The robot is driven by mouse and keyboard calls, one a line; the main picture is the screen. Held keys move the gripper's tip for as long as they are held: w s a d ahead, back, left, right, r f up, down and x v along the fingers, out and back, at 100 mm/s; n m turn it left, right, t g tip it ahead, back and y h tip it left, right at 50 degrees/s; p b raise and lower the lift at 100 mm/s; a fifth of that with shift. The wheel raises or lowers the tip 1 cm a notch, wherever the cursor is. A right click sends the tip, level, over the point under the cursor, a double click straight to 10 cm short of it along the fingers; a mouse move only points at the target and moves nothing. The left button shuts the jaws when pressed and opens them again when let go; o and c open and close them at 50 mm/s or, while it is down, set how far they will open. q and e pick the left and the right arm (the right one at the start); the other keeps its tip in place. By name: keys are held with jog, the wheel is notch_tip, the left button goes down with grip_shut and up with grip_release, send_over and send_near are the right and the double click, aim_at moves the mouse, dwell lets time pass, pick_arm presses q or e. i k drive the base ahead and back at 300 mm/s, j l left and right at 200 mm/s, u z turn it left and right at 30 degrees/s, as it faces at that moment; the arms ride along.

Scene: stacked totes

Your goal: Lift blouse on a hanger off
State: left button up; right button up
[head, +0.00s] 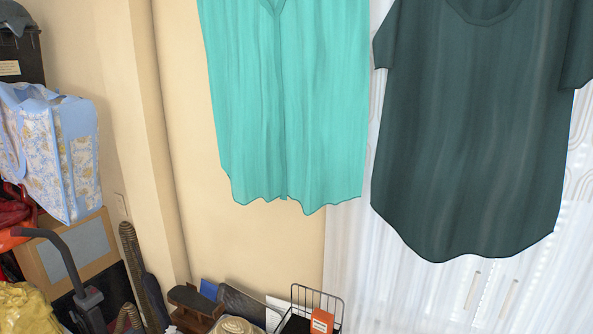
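A turquoise sleeveless blouse (285,105) hangs in the upper middle of the head view, in front of a beige wall. A dark green short-sleeved top (480,130) hangs to its right, in front of a white curtain. The tops of both garments are cut off by the upper edge, so any hangers and what they hang from are hidden. I cannot tell from this view which garment is the task's blouse. Neither of my grippers is in view.
At left, a floral bag (75,150) stands on a cardboard box (75,255). A black wire basket (318,305) and other items crowd the bottom. A white patterned curtain (420,295) covers the right side. The space directly below the turquoise blouse is clear wall (250,240).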

aim_at(289, 83)
jog(key=i+j+z, duration=0.15)
jog(key=j+z, duration=0.15)
jog(key=i+j+z, duration=0.1)
jog(key=j+z, duration=0.15)
jog(key=j, duration=0.15)
jog(key=j+z, duration=0.3)
jog(key=i+j, duration=0.05)
jog(key=j, duration=0.05)
